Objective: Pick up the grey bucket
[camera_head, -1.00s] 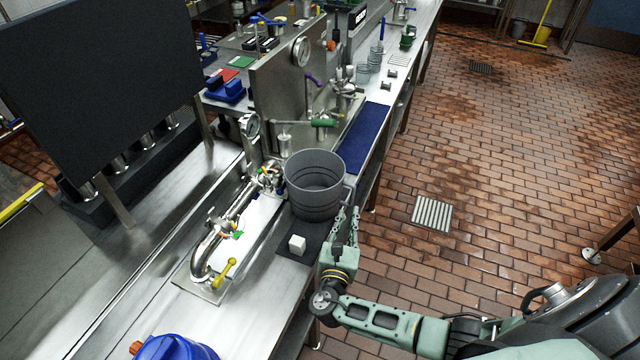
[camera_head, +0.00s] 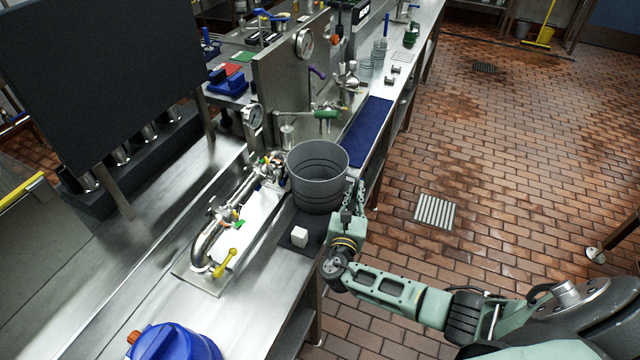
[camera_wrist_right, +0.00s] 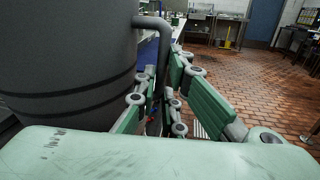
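The grey bucket (camera_head: 318,182) stands upright on the bench beside the pipework, its side handle facing my right arm. It fills the left of the right wrist view (camera_wrist_right: 65,60), with its bent handle (camera_wrist_right: 163,45) at its right side. My right gripper (camera_head: 354,190) is at this handle, low on the bucket's right side. In the wrist view its fingers (camera_wrist_right: 162,88) are apart, with the handle's lower part between them. Contact with the handle cannot be made out. My left gripper is not in view.
A small white cube (camera_head: 299,236) sits on a dark mat (camera_head: 290,222) in front of the bucket. A steel pipe with a yellow-handled valve (camera_head: 228,262) lies left. A blue container (camera_head: 175,345) stands at the front. Open brick floor lies right of the bench.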

